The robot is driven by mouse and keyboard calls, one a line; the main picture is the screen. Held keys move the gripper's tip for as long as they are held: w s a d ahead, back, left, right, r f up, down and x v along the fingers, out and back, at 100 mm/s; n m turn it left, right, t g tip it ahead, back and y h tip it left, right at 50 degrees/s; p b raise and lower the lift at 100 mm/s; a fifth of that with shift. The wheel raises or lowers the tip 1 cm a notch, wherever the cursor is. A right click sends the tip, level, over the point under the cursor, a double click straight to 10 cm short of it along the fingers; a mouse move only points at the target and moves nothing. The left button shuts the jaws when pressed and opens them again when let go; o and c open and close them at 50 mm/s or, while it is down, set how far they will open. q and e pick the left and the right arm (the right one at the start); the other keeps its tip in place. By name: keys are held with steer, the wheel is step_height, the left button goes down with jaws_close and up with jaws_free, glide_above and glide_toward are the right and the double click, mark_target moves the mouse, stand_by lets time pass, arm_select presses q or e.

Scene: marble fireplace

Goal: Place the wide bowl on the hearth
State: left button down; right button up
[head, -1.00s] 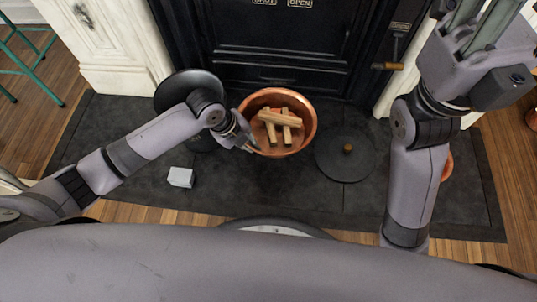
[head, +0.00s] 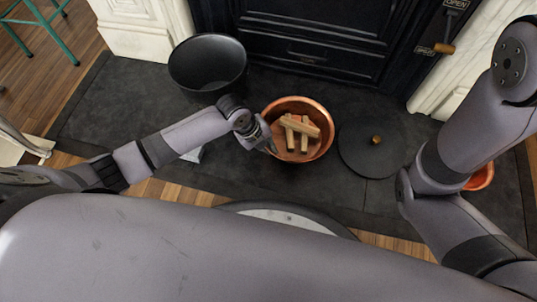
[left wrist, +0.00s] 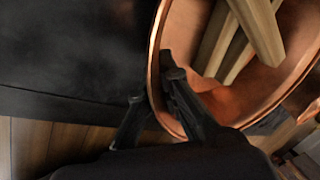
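The wide bowl seems to be the round copper bowl (head: 328,148), with several light wooden sticks (head: 299,133) in it. It appears upright over the dark hearth (head: 290,197); I cannot tell if it touches the slab. My left gripper (head: 270,146) is at the bowl's lower-left rim. In the left wrist view my left fingers (left wrist: 154,88) are apart and straddle the copper rim (left wrist: 154,62), one inside and one outside, with no clear squeeze on it. My right arm comes down on the right of the head view; its gripper is out of the picture.
A black bucket (head: 208,66) stands left of the bowl. A black lid with a wooden knob (head: 376,141) lies to its right. An orange vessel (head: 481,177) is partly behind my right arm. A pale block (head: 195,154) is mostly hidden by my left arm.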

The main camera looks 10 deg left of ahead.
arm_select(q)
step_height(320, 180, down, 4)
steer(key=b, duration=0.3)
steer(key=shift+w+f, duration=0.1)
steer(key=c, duration=1.8)
jaws_free()
